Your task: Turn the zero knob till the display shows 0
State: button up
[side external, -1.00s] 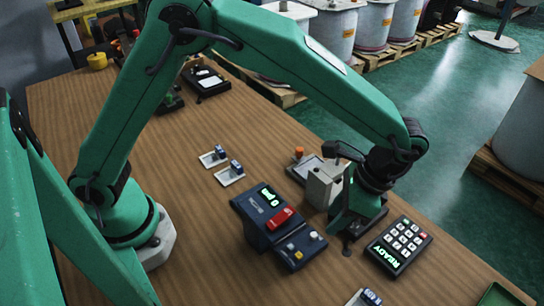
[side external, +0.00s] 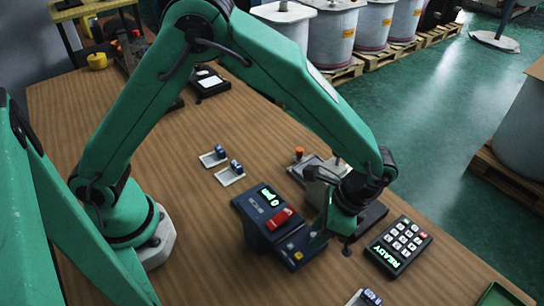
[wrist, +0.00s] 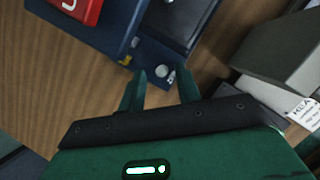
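The dark blue instrument (side external: 252,212) stands on the wooden bench, with a lit green display (side external: 270,195) too small and slanted to read surely. A red part (side external: 279,218) and a yellow button (side external: 298,255) are on it. My gripper (side external: 318,238) is low over the instrument's near right end and hides the pale knob there in the side view. In the wrist view the round pale knob (wrist: 161,73) shows between and just beyond the open tips of my gripper (wrist: 160,76). The fingers stand apart, and I see no clear contact. The red part (wrist: 82,8) is at the upper left.
A dark keypad reading READY (side external: 398,246) lies to the right. A grey unit with an orange knob (side external: 299,153) stands behind my gripper; a grey labelled block (wrist: 275,60) shows in the wrist view. Small trays (side external: 214,158) lie left. Bench near the arm base is clear.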

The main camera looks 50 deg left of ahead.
grip_shut()
jog(key=shift+n, duration=0.5)
jog(key=shift+o, duration=0.6)
grip_release()
jog(key=shift+w+r, duration=0.1)
jog(key=v, duration=0.7)
jog(key=shift+r, duration=0.3)
jog(key=shift+w+r, duration=0.1)
